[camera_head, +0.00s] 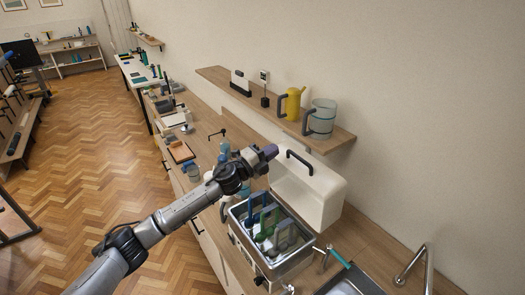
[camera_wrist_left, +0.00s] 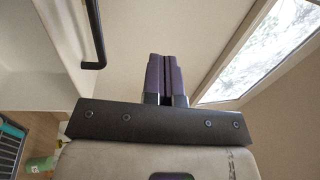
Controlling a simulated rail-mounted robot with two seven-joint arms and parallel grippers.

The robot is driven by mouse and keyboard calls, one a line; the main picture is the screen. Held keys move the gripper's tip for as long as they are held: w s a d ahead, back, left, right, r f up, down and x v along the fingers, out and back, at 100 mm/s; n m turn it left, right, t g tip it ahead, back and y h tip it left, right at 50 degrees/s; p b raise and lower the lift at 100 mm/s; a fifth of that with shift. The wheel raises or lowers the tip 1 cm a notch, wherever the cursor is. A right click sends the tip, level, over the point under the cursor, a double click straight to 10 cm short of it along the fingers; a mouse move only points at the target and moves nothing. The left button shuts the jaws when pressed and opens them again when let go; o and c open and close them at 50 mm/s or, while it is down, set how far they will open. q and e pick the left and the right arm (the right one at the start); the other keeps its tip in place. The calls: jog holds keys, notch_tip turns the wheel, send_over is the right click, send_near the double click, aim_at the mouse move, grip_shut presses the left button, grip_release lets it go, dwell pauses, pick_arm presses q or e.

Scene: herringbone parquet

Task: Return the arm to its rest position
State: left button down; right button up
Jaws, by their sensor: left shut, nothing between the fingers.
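My left arm comes in from the bottom left of the head view and reaches over the counter. Its gripper (camera_head: 265,153) is shut and empty, held in the air near the white lidded box with a black handle (camera_head: 308,190). In the left wrist view the two purple-grey fingers (camera_wrist_left: 166,75) lie side by side, with nothing between them. My right gripper is in neither view.
A metal basin (camera_head: 297,262) with blue and green items stands below the arm. A sink with a tap (camera_head: 424,262) is at the lower right. A wall shelf (camera_head: 335,137) holds a yellow jug (camera_head: 292,104) and a clear jug (camera_head: 321,119). Parquet floor (camera_head: 100,140) is open at the left.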

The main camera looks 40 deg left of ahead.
pick_arm(q)
jog(key=shift+s+a+r+b, duration=0.15)
jog(key=shift+s+r, duration=0.3)
jog(key=shift+s, duration=0.35)
jog(key=shift+s+a+r+b, duration=0.15)
jog(key=shift+s+r, duration=0.25)
jog(key=shift+s, duration=0.4)
jog(key=s+a+n+g+y, duration=0.3)
jog(key=a+n+g+y, duration=0.15)
jog(key=n+y, duration=0.75)
jog(key=s+d+f+n+g+h+p, duration=0.2)
jog(key=s+d+f+g+h, duration=0.1)
jog(key=s+d+f, duration=0.55)
jog(key=s+d+f+n+g+h+p, duration=0.15)
jog(key=s+d+f+g+h, duration=0.35)
jog(key=s+d, duration=0.6)
jog(key=s+d+f+n+g+p, duration=0.1)
jog(key=s+d+f+g, duration=0.1)
jog(key=s+d+f, duration=0.3)
jog(key=s+d+f+n+g+p, duration=0.1)
jog(key=s+d+f, duration=0.4)
jog(key=s, duration=0.7)
jog(key=shift+s+f+g+h+p, duration=0.35)
jog(key=shift+f+g+p, duration=0.2)
jog(key=shift+f, duration=0.2)
